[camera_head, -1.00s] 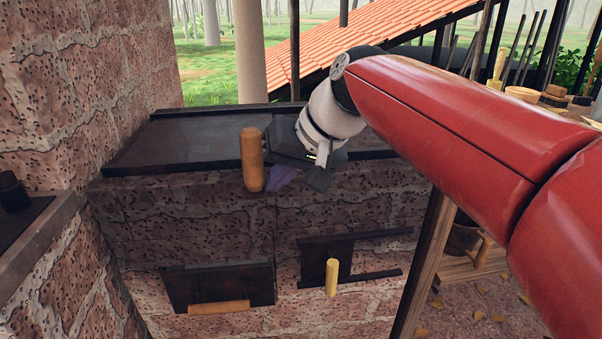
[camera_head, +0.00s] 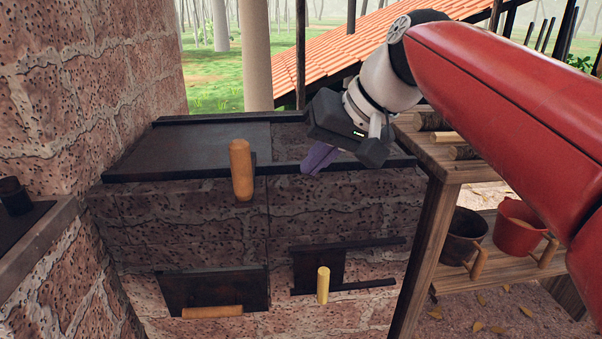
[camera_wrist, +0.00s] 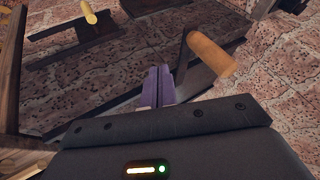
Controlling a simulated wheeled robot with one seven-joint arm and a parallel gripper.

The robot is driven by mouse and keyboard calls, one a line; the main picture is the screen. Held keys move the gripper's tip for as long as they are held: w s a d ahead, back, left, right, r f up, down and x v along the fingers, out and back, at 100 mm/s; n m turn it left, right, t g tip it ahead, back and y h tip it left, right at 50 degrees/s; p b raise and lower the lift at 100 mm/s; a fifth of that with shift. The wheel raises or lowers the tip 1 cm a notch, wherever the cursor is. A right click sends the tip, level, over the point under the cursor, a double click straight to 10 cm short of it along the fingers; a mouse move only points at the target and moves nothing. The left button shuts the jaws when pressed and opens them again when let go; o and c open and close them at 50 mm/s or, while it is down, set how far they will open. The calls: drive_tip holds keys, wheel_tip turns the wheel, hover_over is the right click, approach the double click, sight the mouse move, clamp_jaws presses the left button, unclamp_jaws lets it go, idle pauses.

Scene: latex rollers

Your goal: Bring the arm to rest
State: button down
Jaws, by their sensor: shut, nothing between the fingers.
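My red and white arm reaches in from the right in the head view. My gripper (camera_head: 318,158) is above the front right part of the brick stove's dark top, right of the upright wooden handle (camera_head: 241,170) and apart from it. Its purple fingers are together and empty. In the wrist view the purple fingers of my gripper (camera_wrist: 158,85) are side by side, with the wooden handle (camera_wrist: 212,55) to their right.
The brick stove (camera_head: 225,225) has a sliding dark lid (camera_head: 200,150) on top and two dark doors with wooden handles on its front. A wooden bench (camera_head: 450,165) with buckets (camera_head: 518,225) below stands to the right. A brick wall (camera_head: 80,80) rises at the left.

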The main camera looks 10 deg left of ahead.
drive_tip(key=s+d+f+m+t+h, duration=0.1)
drive_tip(key=s+d+f+h, duration=0.1)
drive_tip(key=s+d+f, duration=0.2)
drive_tip(key=s+d+f+m+t+h, duration=0.1)
drive_tip(key=s+d+f, duration=0.4)
drive_tip(key=d+f, duration=0.5)
drive_tip(key=s+d+f+m+t+h, duration=0.1)
drive_tip(key=s+d+f+m+h, duration=0.1)
drive_tip(key=s+d+f+h, duration=0.2)
drive_tip(key=s+d+f, duration=0.1)
drive_tip(key=d+f, duration=0.2)
drive_tip(key=d, duration=0.1)
drive_tip(key=shift+d+m, duration=0.4)
drive_tip(key=shift+f, duration=0.1)
